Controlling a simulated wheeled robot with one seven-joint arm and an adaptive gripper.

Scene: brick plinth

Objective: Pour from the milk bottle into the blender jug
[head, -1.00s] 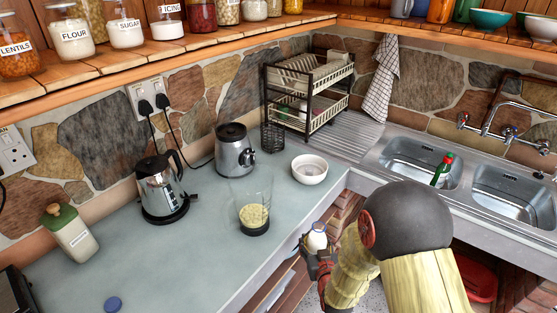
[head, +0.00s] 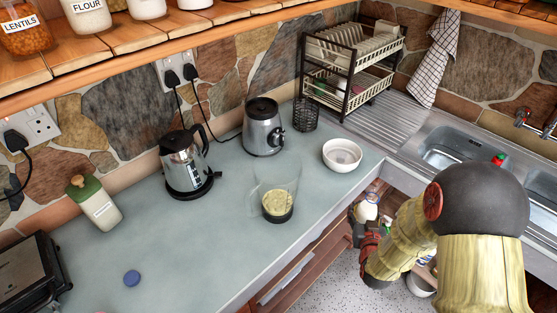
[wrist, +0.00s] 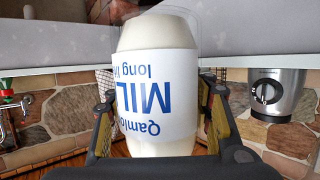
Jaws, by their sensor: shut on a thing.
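My gripper (head: 363,224) is shut on the milk bottle (head: 368,209), a white bottle with blue lettering. In the wrist view the milk bottle (wrist: 158,85) fills the middle between both fingers, its label upside down in the picture. In the head view it is off the counter's front edge, right of the jug and partly hidden by my gripper and arm. Its tilt is hard to tell. The clear blender jug (head: 278,190) stands on the counter with pale yellow contents above a dark base. The jug and bottle are apart.
A white bowl (head: 342,155) stands near the front edge behind the jug. The blender base (head: 263,128), kettle (head: 188,168) and green-topped jar (head: 95,203) stand along the wall.

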